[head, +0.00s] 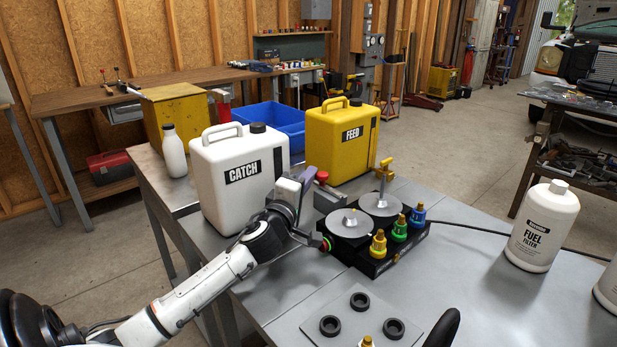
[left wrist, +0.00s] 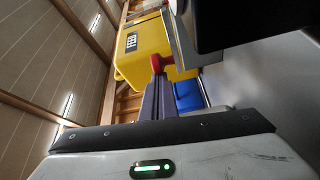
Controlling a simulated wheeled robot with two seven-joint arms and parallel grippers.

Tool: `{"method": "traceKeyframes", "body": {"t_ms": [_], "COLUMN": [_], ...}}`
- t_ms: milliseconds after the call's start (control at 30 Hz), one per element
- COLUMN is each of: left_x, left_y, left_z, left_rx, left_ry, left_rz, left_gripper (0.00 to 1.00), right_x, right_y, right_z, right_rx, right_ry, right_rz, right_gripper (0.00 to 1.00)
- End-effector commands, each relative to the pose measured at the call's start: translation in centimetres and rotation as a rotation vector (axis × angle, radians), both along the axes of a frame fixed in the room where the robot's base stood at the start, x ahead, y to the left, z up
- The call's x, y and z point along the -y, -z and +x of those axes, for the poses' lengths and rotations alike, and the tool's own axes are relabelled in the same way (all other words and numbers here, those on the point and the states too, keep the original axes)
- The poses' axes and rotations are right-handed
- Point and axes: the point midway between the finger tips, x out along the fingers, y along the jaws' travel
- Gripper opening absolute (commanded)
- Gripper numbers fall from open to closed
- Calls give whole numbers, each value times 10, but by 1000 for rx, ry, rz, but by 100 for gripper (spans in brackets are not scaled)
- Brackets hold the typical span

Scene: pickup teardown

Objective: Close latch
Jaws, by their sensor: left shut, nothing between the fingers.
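A red knob (head: 322,177), which looks like the latch's handle, stands at the left side of the black fixture (head: 350,220) with two grey discs. My left gripper (head: 307,177) is shut and empty, just left of the knob, with its purple-grey fingers close to it. In the left wrist view the red knob (left wrist: 158,63) shows just beyond the fingertips (left wrist: 157,92); I cannot tell whether they touch. The latch's lower part is mostly hidden by my left arm.
The white CATCH jug (head: 238,175) stands close behind my left arm, and the yellow FEED jug (head: 343,140) behind the fixture. Coloured fittings (head: 399,230) line the fixture's right side. A white fuel filter bottle (head: 541,228) stands at right.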

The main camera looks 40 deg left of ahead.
Motion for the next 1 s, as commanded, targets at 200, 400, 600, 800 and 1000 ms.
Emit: {"method": "traceKeyframes", "body": {"t_ms": [200,400,600,800,1000], "left_x": [21,39,42,45,62], "left_y": [2,1,0,1,3], "left_z": [-1,-4,-3,-3,-12], "left_rx": [5,2,2,2,3], "left_ry": [4,1,5,9,25], "left_rz": [-10,-3,-1,-3,-9], "left_gripper": [0,0,0,0,0], "right_x": [0,0,-1,-1,-1], "right_y": [1,1,0,0,-1], "right_z": [2,2,3,3,3], "right_rx": [4,5,8,8,7], "right_ry": [0,-3,-3,-3,-4], "right_rz": [-1,-2,-1,-1,0], "right_gripper": [31,31,31,31,31]}}
